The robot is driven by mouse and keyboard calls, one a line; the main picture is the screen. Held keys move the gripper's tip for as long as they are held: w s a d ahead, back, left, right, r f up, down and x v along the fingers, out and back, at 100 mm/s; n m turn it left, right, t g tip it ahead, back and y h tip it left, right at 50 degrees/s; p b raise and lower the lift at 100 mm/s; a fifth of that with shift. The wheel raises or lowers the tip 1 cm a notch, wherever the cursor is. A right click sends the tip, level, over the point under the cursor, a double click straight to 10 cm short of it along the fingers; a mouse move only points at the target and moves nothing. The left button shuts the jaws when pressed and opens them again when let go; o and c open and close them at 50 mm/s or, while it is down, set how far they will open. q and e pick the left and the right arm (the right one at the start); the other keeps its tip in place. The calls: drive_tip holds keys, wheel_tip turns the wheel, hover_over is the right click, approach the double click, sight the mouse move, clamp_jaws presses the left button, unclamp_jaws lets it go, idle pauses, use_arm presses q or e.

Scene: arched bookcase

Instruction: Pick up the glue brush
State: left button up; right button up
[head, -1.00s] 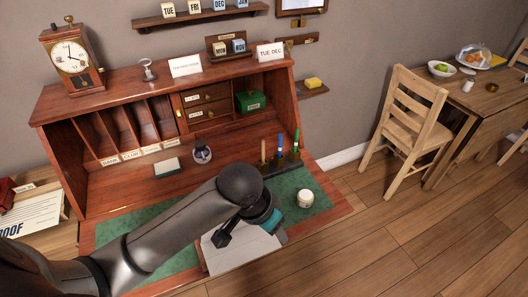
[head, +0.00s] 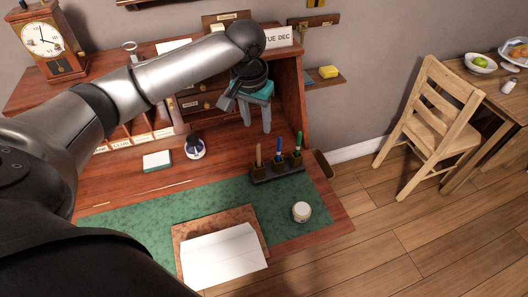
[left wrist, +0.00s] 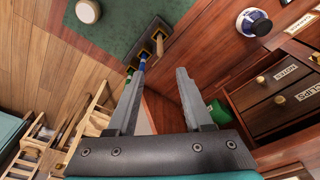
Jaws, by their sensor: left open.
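A dark holder (head: 279,173) stands on the green mat of the desk with three upright tools. The left one has a plain wooden handle (head: 258,156) and looks like the glue brush; its lower end is hidden in the holder. Beside it are a blue tool (head: 279,149) and a green tool (head: 298,144). My left gripper (head: 256,126) is open and empty, above and behind the holder, with its fingers pointing down. The left wrist view shows the open fingers (left wrist: 159,75), with the wooden handle (left wrist: 160,42) beyond them. My right gripper is not in view.
A brown board with white paper (head: 225,255) lies in front. A dark round-based item (head: 195,147) and a small box (head: 157,161) sit further left. The cabinet (head: 290,85) is close behind my gripper.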

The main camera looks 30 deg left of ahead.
use_arm(q)
drive_tip(key=b, duration=0.2)
hover_over(259, 165)
drive_tip(key=f, duration=0.8)
drive_tip(key=shift+w+a+f, duration=0.1)
drive_tip(key=shift+w+f, duration=0.15)
wheel_tip(259, 165, down, 5)
drive_tip(key=shift+w+a+f+b, duration=0.1)
drive_tip(key=shift+w+f+b, duration=0.05)
drive_tip(key=shift+b, duration=0.5)
clamp_jaws()
